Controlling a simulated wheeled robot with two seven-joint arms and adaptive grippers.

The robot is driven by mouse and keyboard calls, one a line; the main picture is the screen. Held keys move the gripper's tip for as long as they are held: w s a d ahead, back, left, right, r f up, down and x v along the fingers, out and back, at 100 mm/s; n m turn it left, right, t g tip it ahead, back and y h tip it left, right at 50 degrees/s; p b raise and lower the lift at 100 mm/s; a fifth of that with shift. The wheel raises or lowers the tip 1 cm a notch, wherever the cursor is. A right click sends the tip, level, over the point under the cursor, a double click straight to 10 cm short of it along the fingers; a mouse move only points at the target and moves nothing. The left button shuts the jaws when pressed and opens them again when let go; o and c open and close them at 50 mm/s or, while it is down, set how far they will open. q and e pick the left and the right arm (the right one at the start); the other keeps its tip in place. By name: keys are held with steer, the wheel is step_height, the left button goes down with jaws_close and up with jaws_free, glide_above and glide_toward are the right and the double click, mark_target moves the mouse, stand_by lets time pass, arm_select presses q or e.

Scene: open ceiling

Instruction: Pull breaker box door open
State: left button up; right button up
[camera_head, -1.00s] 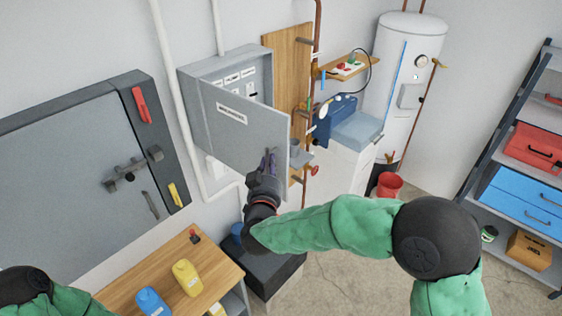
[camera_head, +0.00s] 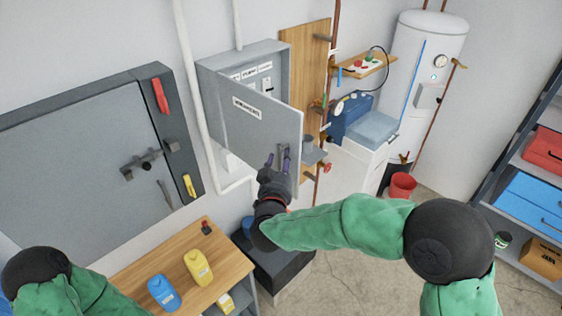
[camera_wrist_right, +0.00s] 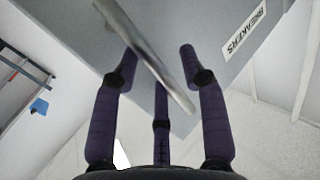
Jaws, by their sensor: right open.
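The grey breaker box (camera_head: 240,59) hangs on the wall, with labels and breakers visible inside. Its grey door (camera_head: 262,130) stands partly open, swung out from the left side. In the right wrist view the door (camera_wrist_right: 230,85) shows a "BREAKERS" label and a metal bar handle (camera_wrist_right: 148,55). My right gripper (camera_head: 279,157) is at the door's lower right front. Its fingers (camera_wrist_right: 159,62) are open, spread on both sides of the handle and not closed on it; contact is unclear. My left gripper is out of view; only part of my left arm shows at bottom left.
A large grey cabinet (camera_head: 80,150) with a red handle stands left. A wooden bench (camera_head: 225,268) with yellow and blue jugs is below. Pipes, a wooden board (camera_head: 305,50) and a water heater (camera_head: 425,60) are right of the box. Shelves stand far right.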

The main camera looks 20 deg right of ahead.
steer(key=shift+s+a, duration=0.1)
steer(key=v, duration=1.2)
steer(key=w+a+f+n+g+y+b, duration=0.25)
steer(key=f+y+b, duration=0.2)
steer(key=f, duration=1.25)
steer(key=w+a+f+n+g+y+b, duration=0.1)
steer(key=f+g+y+b, duration=0.35)
steer(key=f, duration=1.35)
steer(key=s+f+g+y+b, duration=0.1)
steer(key=s+f+g+b, duration=0.2)
steer(key=s+f, duration=0.3)
steer(key=s+a+f+g+y+b, duration=0.1)
steer(key=s+f+b, duration=0.3)
steer(key=f, duration=1)
steer(key=s+a+f+g+y+b, duration=0.1)
steer(key=s+f+g+b, duration=0.3)
steer(key=s+f, duration=0.5)
steer(key=shift+s+a+f+g, duration=0.15)
steer(key=shift+s+f+g, duration=0.15)
steer(key=shift+f, duration=0.65)
steer(key=shift+w+m, duration=0.1)
steer(key=shift+m, duration=0.15)
